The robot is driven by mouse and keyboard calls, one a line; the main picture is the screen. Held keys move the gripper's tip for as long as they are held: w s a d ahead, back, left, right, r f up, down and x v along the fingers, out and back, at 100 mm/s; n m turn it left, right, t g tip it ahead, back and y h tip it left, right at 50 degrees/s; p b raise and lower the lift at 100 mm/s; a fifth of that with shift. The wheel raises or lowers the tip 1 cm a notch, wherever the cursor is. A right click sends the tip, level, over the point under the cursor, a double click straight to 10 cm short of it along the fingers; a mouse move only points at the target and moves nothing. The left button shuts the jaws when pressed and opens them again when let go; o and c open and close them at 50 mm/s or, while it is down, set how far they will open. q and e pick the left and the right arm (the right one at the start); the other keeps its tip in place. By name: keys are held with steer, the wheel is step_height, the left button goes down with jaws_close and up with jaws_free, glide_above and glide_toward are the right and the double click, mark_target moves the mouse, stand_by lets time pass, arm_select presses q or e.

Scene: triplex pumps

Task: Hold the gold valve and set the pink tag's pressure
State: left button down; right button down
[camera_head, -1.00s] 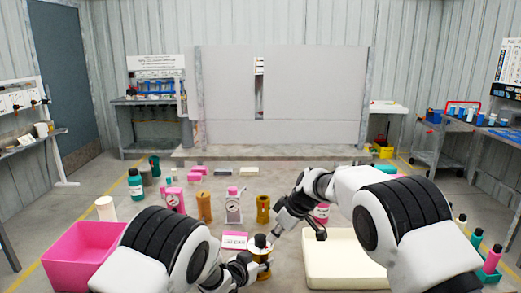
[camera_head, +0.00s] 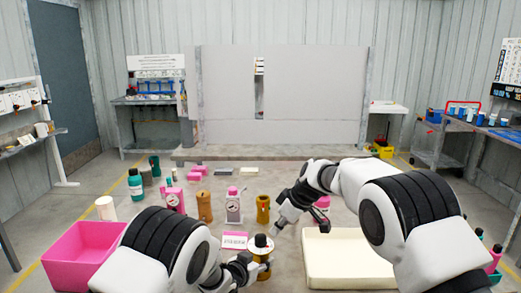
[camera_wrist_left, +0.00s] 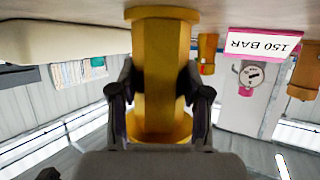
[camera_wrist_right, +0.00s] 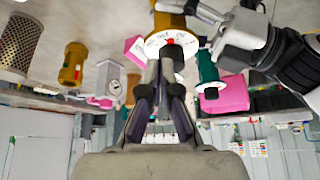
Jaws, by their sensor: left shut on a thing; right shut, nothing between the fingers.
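The gold valve (camera_head: 260,247) stands upright on the floor, with a white dial and black knob on top. My left gripper (camera_head: 262,268) is shut around its body; the left wrist view shows the fingers either side of the gold column (camera_wrist_left: 158,70). The pink tag (camera_head: 234,241) stands just left of the valve and reads 150 BAR in the left wrist view (camera_wrist_left: 262,44). My right gripper (camera_head: 279,231) is shut and empty, just above and right of the valve. In the right wrist view its fingertips (camera_wrist_right: 160,68) point towards the dial (camera_wrist_right: 172,44); contact cannot be told.
A pink bin (camera_head: 80,250) stands at the left and a cream tray (camera_head: 345,262) at the right. A green valve (camera_wrist_right: 206,78) shows in the right wrist view.

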mark_target(264, 248)
steer(key=shift+s+a+r, duration=0.95)
steer(key=shift+s+r, duration=0.3)
steer(key=shift+r, duration=0.6)
step_height(264, 248, down, 6)
steer(key=shift+w+d, duration=0.1)
steer(key=shift+w, duration=0.15)
steer(key=shift+w+d, duration=0.1)
steer(key=shift+w, duration=0.1)
steer(key=shift+w+d, duration=0.2)
steer(key=shift+w, duration=0.1)
steer(key=shift+w+d, duration=0.2)
steer(key=shift+w, duration=0.3)
steer(key=shift+w+r, duration=0.1)
